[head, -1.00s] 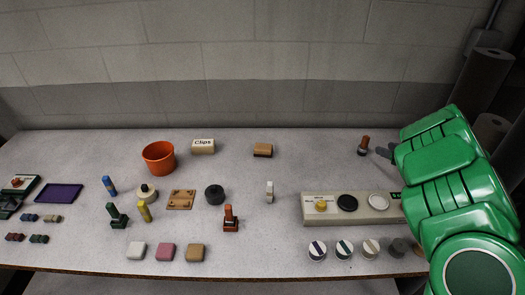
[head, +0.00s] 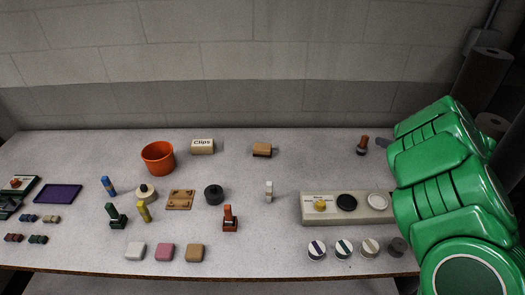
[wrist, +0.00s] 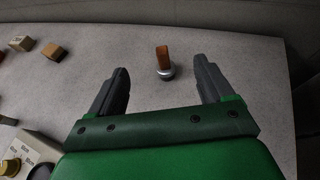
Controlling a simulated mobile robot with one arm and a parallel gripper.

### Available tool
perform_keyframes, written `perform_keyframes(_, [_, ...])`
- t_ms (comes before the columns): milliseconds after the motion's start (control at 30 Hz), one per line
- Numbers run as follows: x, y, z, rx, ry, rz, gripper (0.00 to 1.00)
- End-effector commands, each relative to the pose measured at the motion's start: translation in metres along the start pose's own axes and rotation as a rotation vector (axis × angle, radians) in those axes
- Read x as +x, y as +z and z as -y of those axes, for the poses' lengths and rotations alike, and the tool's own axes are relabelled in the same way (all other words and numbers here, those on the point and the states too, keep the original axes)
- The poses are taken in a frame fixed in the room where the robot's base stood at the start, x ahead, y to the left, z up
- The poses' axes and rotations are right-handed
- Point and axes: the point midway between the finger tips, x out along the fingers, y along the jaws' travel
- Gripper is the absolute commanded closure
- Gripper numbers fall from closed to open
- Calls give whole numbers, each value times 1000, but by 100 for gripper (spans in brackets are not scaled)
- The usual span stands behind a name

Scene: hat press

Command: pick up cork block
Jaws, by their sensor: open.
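A plain tan-brown block (head: 194,252), the likeliest cork block, lies at the table's front, right of a pink block (head: 165,252) and a white block (head: 135,251). A brown block with a dark underside (head: 262,150) lies farther back; I cannot rule it out. It also shows at upper left in the wrist view (wrist: 54,51). My gripper (wrist: 161,64) is open and empty over the table's right part, well right of both blocks. A brown-handled stamp (wrist: 164,62) with a grey base shows between the fingertips in the wrist view, apparently untouched.
A clips box (head: 203,146) and an orange pot (head: 158,158) stand at the back. Several small tools crowd the left half. The back right is mostly clear.

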Motion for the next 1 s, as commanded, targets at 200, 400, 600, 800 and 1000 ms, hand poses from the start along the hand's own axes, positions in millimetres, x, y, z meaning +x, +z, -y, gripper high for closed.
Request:
perform_keyframes(200, [17,11,-17,-6,60,2,19])
perform_keyframes(400, [47,20,-46,-22,159,6,19])
perform_keyframes(600, [81,32,-86,-51,288,7,19])
perform_keyframes(800, [125,50,-149,-107,480,12,19])
perform_keyframes(1000, [164,70,-224,-203,701,10,19])
